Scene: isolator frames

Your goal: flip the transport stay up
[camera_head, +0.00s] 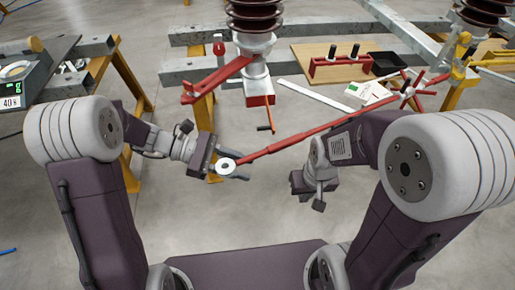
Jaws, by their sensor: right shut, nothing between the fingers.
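A long red bar (320,131), which I take to be the transport stay, slopes from a red cross-shaped joint (407,92) at the upper right down to a pale ring end (225,166) at the left. My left gripper (231,165) is at this ring end, with its dark fingers around or beside it. I cannot tell whether they grip it. My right gripper (318,203) is shut and empty, pointing down below the middle of the bar and apart from it.
An insulator post (254,45) with a red arm (217,79) and a hanging crank (265,115) stands behind the bar. A wooden board (308,55) with a red tool rack and a black tray (389,63) lies behind. A bench with a display unit (14,88) is at the left.

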